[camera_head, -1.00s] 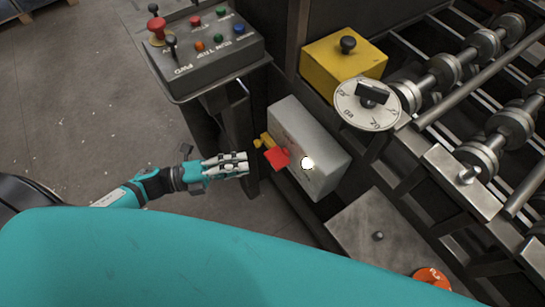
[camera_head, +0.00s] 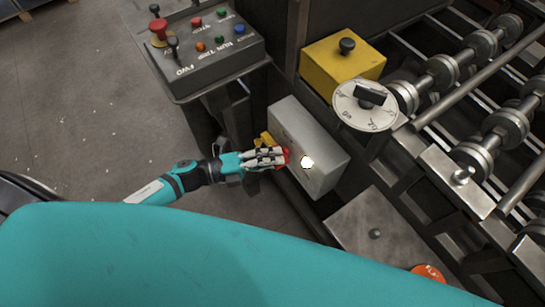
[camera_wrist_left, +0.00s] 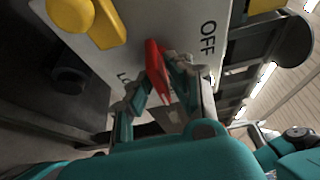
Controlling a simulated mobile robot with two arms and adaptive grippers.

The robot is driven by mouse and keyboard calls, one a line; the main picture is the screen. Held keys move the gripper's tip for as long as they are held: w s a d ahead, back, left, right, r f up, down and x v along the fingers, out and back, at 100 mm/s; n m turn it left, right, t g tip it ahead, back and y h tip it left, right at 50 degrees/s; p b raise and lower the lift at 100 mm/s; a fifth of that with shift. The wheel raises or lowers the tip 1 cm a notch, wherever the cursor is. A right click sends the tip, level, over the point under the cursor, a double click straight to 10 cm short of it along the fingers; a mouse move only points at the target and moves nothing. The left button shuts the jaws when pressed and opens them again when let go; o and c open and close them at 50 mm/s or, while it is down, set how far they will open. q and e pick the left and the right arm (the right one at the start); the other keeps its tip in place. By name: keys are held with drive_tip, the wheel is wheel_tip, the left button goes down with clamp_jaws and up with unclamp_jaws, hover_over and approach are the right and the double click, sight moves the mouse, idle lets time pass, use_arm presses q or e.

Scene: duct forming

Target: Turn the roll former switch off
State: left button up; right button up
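The switch is a pale grey box (camera_head: 322,150) on the machine's side in the head view. Its red lever (camera_head: 287,153) is mostly hidden behind my left gripper (camera_head: 276,157). In the left wrist view the red lever (camera_wrist_left: 157,72) stands out from the box face, near the printed word OFF (camera_wrist_left: 208,38). My left gripper (camera_wrist_left: 160,75) has its fingers apart, one on each side of the lever. The right finger is close against it; I cannot tell if it touches. My right gripper is not in view.
A yellow piece (camera_head: 267,139) sits at the box's left edge. A control panel (camera_head: 210,55) with coloured buttons stands above left. A dial (camera_head: 366,105) and a yellow box (camera_head: 342,58) are above right, beside the rollers (camera_head: 485,45). Floor at left is clear.

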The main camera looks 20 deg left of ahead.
use_arm(q)
clamp_jaws()
